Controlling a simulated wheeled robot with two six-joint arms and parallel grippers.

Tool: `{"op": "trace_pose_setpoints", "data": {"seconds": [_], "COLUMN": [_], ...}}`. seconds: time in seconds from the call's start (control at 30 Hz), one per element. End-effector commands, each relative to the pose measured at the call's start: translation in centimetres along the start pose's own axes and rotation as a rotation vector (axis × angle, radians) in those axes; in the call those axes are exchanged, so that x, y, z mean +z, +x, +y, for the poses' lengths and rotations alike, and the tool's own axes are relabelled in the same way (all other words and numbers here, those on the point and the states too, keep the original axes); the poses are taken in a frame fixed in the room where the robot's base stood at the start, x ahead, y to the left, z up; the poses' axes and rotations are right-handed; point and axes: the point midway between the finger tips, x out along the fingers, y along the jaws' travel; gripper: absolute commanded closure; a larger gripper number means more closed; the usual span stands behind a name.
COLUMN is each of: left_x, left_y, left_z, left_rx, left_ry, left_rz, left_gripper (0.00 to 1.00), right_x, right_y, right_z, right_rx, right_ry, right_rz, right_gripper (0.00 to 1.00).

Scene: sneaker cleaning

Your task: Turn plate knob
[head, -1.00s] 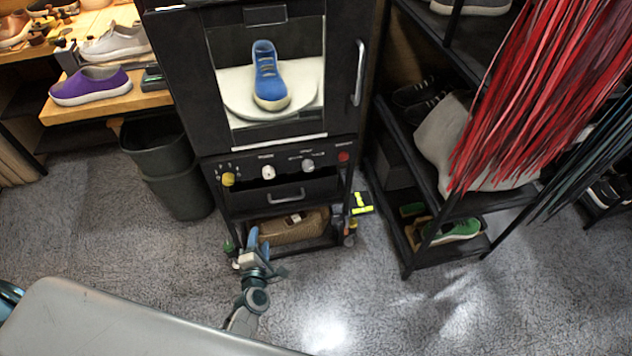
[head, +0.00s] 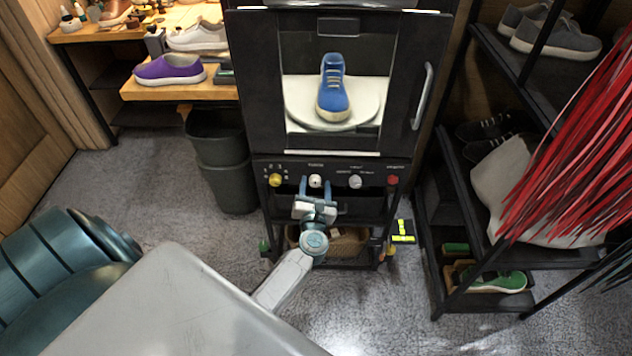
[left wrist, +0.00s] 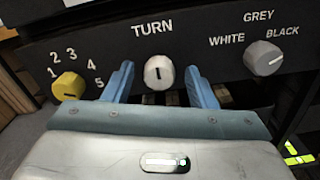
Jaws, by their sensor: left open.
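The plate knob is the white knob labelled TURN (left wrist: 158,72) on the machine's black control panel. It also shows in the head view (head: 316,181). Its dark mark stands upright. My left gripper (head: 317,184) is open in front of the panel, with its blue fingers on either side of the knob. In the left wrist view the left gripper (left wrist: 158,80) has a gap between each finger and the knob; I cannot tell how far the tips reach along it. Behind the machine's window, a blue sneaker (head: 333,88) stands on a white round plate (head: 300,100).
A yellow numbered knob (left wrist: 69,86) is left of the fingers, and a grey-white knob (left wrist: 263,58) marked WHITE, GREY and BLACK is right. A red button (head: 393,180) is farther right. A dark bin (head: 222,150) stands left of the machine, and a shoe rack (head: 450,225) right.

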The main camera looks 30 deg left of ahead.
Motion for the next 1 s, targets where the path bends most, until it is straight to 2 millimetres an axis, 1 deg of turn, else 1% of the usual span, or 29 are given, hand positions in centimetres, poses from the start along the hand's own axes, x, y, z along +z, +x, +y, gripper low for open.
{"op": "trace_pose_setpoints", "data": {"seconds": [0.03, 0.13, 0.43, 0.47, 0.6, 0.67, 0.7, 1.0], "left_x": [0.11, -0.01, -0.03, -0.03, -0.03, -0.03, -0.03, 0.08], "left_y": [0.56, 1.12, 1.34, 1.34, 1.33, 1.33, 1.32, 1.32], "left_z": [0.00, -0.01, -0.01, -0.01, -0.01, -0.01, -0.01, -0.01], "left_rx": [0.000, 0.000, 0.000, 0.000, 0.000, 0.000, 0.000, 0.000], "left_ry": [0.000, 0.000, 0.001, 0.001, 0.001, 0.001, 0.001, 0.040], "left_rz": [-0.001, 0.000, 0.000, 0.000, 0.000, 0.000, 0.000, 0.000], "left_gripper": [0.48, 0.48, 0.48, 0.52, 0.80, 0.92, 0.93, 0.93], "right_x": [0.08, 0.28, 0.37, 0.37, 0.39, 0.40, 0.40, 0.51], "right_y": [0.07, 0.27, 0.37, 0.37, 0.37, 0.37, 0.37, 0.27], "right_z": [0.00, 0.01, 0.01, 0.01, 0.01, 0.01, 0.02, 0.04], "right_rx": [0.000, 0.000, 0.000, 0.000, 0.000, 0.000, 0.000, 0.000], "right_ry": [0.000, 0.000, 0.000, 0.000, 0.000, 0.000, 0.000, 0.000], "right_rz": [0.000, -0.001, -0.001, -0.001, -0.001, -0.002, -0.002, 0.005], "right_gripper": [0.64, 0.64, 0.64, 0.64, 0.64, 0.64, 0.64, 0.64]}}
